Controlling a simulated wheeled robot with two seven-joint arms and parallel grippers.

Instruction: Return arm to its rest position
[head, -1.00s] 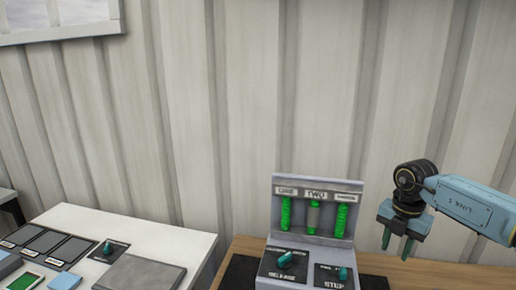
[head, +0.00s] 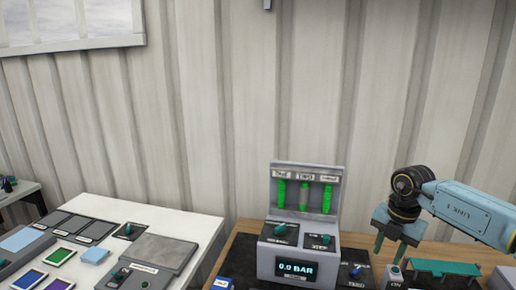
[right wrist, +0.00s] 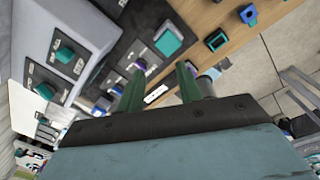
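My right gripper (head: 389,249) hangs from the blue arm at the right of the head view, fingers pointing down, above the right part of the wooden table. In the right wrist view its two green fingers (right wrist: 160,88) stand apart with nothing held between them, so it is open. The grey manifold unit (head: 308,170) stands on the table left of the gripper, with three green tubes and a display reading 0.0 BAR; its knobs also show in the right wrist view (right wrist: 65,55). The gripper is apart from the unit. My left gripper is not in view.
A white table (head: 185,224) at the left holds a grey plate (head: 157,252), dark panels and coloured tiles. A green rack-like piece (head: 444,268) lies on the wooden table (head: 360,243) below my right arm. A ribbed wall (head: 300,90) stands behind.

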